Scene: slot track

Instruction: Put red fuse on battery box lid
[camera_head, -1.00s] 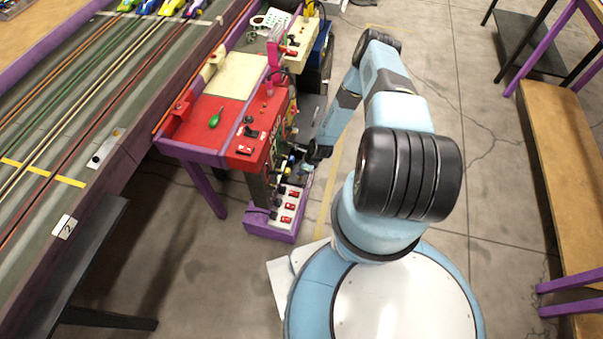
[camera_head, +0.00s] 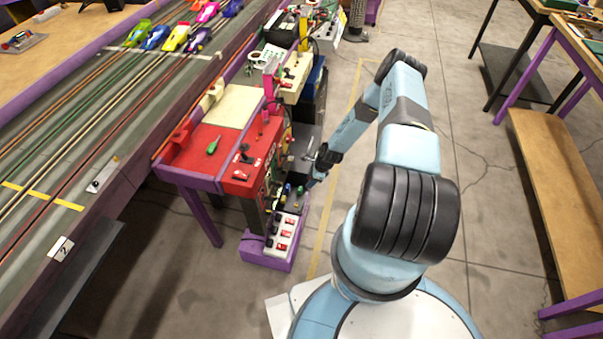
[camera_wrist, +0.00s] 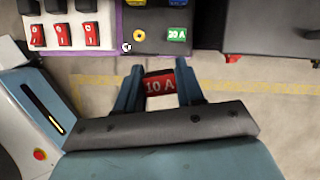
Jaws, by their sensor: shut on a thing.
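The red fuse (camera_wrist: 159,84), marked "10 A", is between the two fingers of my gripper (camera_wrist: 157,76) in the wrist view. My gripper is shut on it and holds it clear of the panels, with floor showing behind. In the head view my gripper (camera_head: 312,178) is beside the dark end of the workbench, and the fuse cannot be made out there. A dark grey box top (camera_wrist: 268,25) at the upper right of the wrist view may be the battery box lid; I cannot tell for sure.
A dark tray (camera_wrist: 150,42) holds a green "20 A" fuse (camera_wrist: 177,34) and a yellow ring (camera_wrist: 139,36). A white panel of red switches (camera_wrist: 62,33) adjoins it; it shows in the head view on a purple box (camera_head: 266,252). Open floor lies right of the bench.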

